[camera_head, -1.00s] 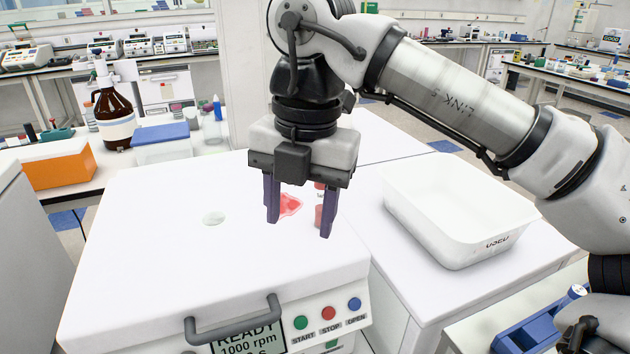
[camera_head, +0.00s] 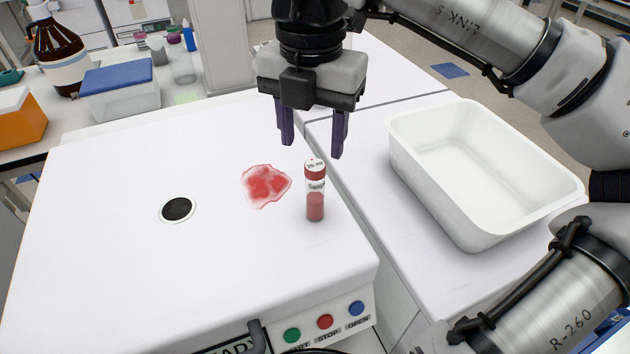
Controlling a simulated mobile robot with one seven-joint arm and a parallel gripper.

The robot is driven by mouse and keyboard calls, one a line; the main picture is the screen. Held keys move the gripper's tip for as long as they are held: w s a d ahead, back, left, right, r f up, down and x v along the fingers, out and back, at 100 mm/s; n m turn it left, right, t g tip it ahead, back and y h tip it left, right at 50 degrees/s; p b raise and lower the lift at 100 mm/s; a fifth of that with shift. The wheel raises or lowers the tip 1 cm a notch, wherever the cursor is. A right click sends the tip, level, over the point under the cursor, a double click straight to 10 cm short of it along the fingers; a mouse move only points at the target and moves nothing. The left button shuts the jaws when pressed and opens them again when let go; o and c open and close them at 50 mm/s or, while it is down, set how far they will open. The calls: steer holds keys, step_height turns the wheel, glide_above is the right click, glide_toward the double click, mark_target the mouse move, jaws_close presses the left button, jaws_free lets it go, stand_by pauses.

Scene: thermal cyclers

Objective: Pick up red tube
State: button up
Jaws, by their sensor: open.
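A small tube (camera_head: 315,205) with red contents, a white label and a red-and-white cap stands upright on the white top of the machine (camera_head: 120,240), near its right edge. My gripper (camera_head: 313,147) points down with its two purple fingers spread apart and nothing between them. It appears above and behind the tube in the picture, and no contact shows. The tube is in full view.
A red spill (camera_head: 266,185) lies left of the tube, and a round dark port (camera_head: 177,209) is farther left. A white bin (camera_head: 480,215) stands on the right-hand surface. Start, stop and open buttons line the machine's front. The top's left side is clear.

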mark_target(312, 164)
step_height(312, 164, down, 5)
steer(key=shift+r+p, duration=0.1)
steer(key=shift+p, duration=0.2)
steer(key=shift+s+d+f+p, duration=0.15)
steer(key=shift+f+p, duration=0.95)
steer(key=shift+f, duration=1.6)
steer(key=c, duration=1.1)
steer(key=shift+o, duration=0.2)
steer(key=shift+r, duration=0.1)
